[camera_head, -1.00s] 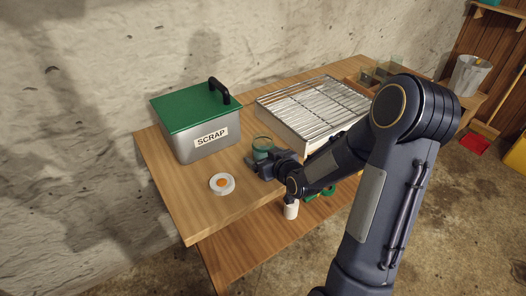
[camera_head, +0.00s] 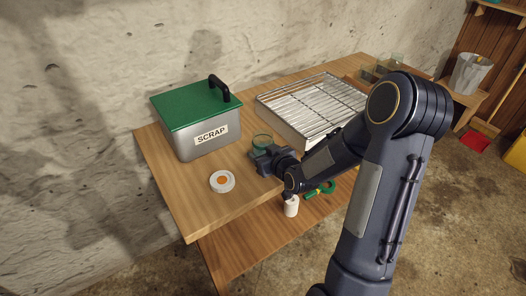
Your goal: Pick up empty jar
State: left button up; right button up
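A small greenish glass jar (camera_head: 262,142) is on the wooden workbench, right of the scrap box. My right gripper (camera_head: 260,158) is at the jar's near side, low by the bench top, and hides its lower part. The finger gap is too small and dark to tell whether the fingers are shut on the jar. The jar looks upright, and its contents cannot be made out. My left gripper is out of view.
A grey box with a green lid labelled SCRAP (camera_head: 195,120) stands at the left. A white lid with an orange centre (camera_head: 222,181) lies in front. A metal rack (camera_head: 300,108) is behind my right arm. A white bottle (camera_head: 291,206) stands on the lower shelf.

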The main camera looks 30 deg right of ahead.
jog(key=shift+r, duration=0.6)
notch_tip(320, 180, up, 3)
jog(key=shift+s+f, duration=0.1)
jog(key=s+a+r+p, duration=0.1)
jog(key=s+a+r, duration=0.1)
jog(key=s+r, duration=0.35)
send_near(263, 144)
jog(key=a+r, duration=0.2)
jog(key=a, duration=0.1)
jog(key=s+a+r, duration=0.1)
jog(key=shift+a+p, duration=0.2)
jog(key=shift+p, duration=0.15)
jog(key=shift+w, duration=0.1)
jog(key=o, duration=0.4)
jog(key=shift+c, duration=0.2)
jog(key=c, duration=0.6)
jog(key=shift+o, duration=0.2)
